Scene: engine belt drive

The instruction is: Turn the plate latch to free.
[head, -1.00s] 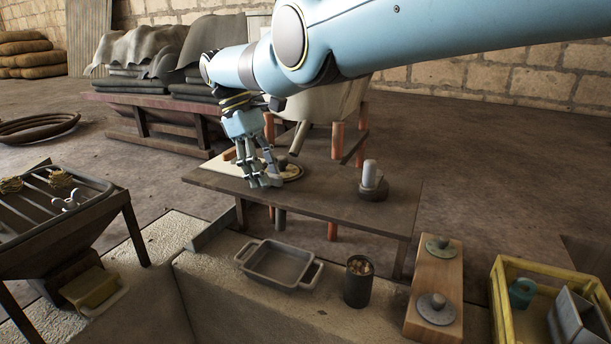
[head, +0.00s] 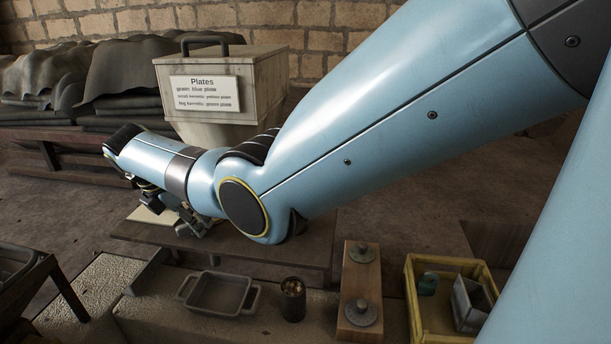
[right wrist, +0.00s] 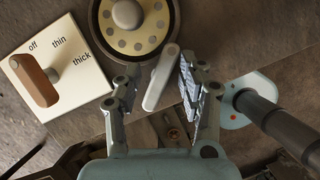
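My right gripper (head: 188,224) is low over the dark wooden bench (head: 285,250), partly hidden by my own arm in the head view. In the right wrist view the right gripper (right wrist: 156,80) is open, its fingers on either side of a pale grey bar-shaped lever (right wrist: 161,79). This lever, which looks like the plate latch, lies tilted, its upper end at the rim of a round holed plate (right wrist: 150,44). The lever is closer to the right-hand finger; I cannot tell if they touch. No latch label is readable. My left gripper is not in view.
A dial panel (right wrist: 82,88) marked off, thin and thick has a brown handle (right wrist: 35,80). A pale disc with a red dot (right wrist: 235,121) and a dark rod (right wrist: 268,118) are at right. A "Plates" sign (head: 204,93) hangs behind. A grey tray (head: 218,294) and yellow crate (head: 412,295) are in front.

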